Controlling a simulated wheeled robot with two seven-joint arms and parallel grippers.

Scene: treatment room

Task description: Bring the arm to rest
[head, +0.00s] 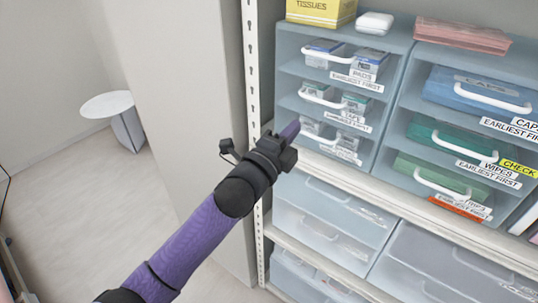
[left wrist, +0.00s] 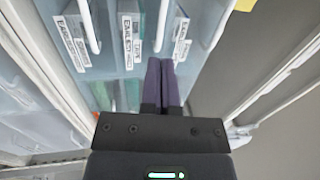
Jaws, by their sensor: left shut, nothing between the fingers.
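My left arm comes in from the lower left in the head view. Its gripper (head: 291,130) is in front of the left column of small drawers, near the lowest of them. The fingers are shut together and hold nothing. The left wrist view also shows the two purple fingers (left wrist: 164,85) side by side, pointing towards the drawer fronts. I cannot tell whether the fingertips touch the drawer unit. My right arm and gripper are not in view.
A blue-grey drawer unit (head: 284,75) with white handles stands on the shelf. A tissue box (head: 320,12) and a white packet (head: 375,22) lie on top. Clear drawers (head: 330,205) sit below. A round white table (head: 107,104) stands far left, with open floor before it.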

